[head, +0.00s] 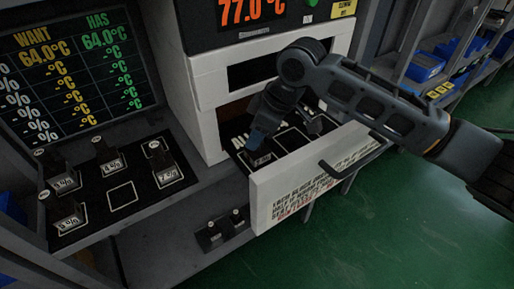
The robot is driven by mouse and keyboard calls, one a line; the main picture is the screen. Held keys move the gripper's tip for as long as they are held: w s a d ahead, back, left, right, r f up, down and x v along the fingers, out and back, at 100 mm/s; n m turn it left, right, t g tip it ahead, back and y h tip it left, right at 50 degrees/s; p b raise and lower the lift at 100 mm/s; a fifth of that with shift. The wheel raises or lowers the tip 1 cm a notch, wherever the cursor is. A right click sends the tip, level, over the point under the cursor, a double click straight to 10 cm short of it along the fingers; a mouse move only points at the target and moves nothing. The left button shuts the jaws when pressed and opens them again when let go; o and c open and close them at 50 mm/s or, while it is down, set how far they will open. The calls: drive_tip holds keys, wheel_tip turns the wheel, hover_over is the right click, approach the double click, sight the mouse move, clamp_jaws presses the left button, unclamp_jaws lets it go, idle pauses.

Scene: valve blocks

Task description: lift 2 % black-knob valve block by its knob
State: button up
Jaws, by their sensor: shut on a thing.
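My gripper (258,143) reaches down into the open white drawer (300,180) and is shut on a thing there. That thing looks like a valve block with a white label (262,160), mostly hidden by the gripper and the drawer wall; its figure and knob cannot be made out. The drawer holds a black tray with white square outlines (291,139). Several black valve blocks with small knobs stand on the black board at left, among them a front one (68,218) and a right one (165,168). I cannot read a 2 % label on any of them.
The board has an empty outlined square (122,195). A screen (70,75) stands behind the board. The drawer's handle (348,168) sticks out front. Blue bins (425,67) are on shelves at back right.

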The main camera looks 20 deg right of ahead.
clamp_jaws()
drive_tip(key=shift+r, duration=0.1)
